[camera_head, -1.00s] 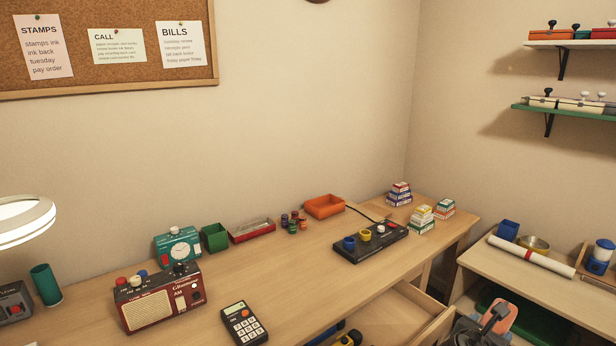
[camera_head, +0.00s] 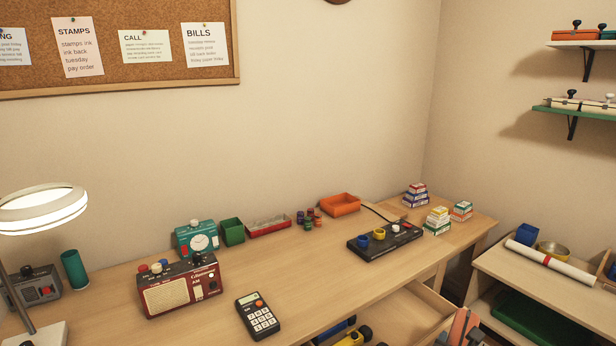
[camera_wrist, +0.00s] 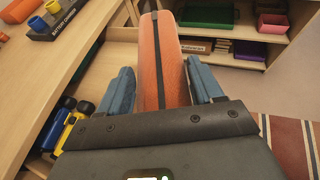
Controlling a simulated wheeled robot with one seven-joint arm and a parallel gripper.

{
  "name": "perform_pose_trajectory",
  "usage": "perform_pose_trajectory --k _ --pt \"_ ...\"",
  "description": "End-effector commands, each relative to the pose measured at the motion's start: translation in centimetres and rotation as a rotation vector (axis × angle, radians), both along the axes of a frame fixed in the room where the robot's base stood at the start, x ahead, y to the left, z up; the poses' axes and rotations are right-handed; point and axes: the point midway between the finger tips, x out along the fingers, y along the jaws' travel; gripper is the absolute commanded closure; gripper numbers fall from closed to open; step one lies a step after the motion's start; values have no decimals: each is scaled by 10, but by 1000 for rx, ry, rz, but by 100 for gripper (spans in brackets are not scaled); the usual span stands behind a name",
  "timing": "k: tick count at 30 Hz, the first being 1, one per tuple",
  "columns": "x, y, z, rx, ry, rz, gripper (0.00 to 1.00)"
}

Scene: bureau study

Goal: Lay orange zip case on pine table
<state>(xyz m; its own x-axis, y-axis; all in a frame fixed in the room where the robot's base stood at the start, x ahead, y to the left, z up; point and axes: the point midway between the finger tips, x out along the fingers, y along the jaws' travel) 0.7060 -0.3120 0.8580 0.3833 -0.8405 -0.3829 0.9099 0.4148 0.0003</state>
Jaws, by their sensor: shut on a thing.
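The orange zip case (camera_wrist: 163,60) is long, with a dark zip strip down its middle. My gripper (camera_wrist: 158,68) is shut on it, a blue finger on each side in the wrist view. The case also shows at the bottom edge of the head view (camera_head: 463,327), mostly cut off. It is held in the air in front of the open drawer. A long pale wood table (camera_head: 320,280) stands along the wall, and a lower pale wood unit (camera_head: 490,262) stands at the right. I cannot tell which is the pine table.
A black battery charger (camera_head: 385,239), calculator (camera_head: 258,315), red radio (camera_head: 180,287) and orange tray (camera_head: 340,204) sit on the long table. Its front middle has bare room. The open drawer (camera_head: 425,305) juts out. A white roll (camera_head: 550,263) lies on the lower unit.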

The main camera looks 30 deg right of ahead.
Motion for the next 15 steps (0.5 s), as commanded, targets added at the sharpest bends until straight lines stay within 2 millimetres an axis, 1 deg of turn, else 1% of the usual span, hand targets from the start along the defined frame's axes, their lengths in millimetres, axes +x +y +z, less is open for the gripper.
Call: perform_pose_trajectory --k 1,6,10,15 --pt "8 16 -5 1 2 51 68" --pt "29 67 -18 0 2 222 68" --pt "40 106 -26 -1 2 352 68" --pt "50 156 -36 -1 1 524 68"
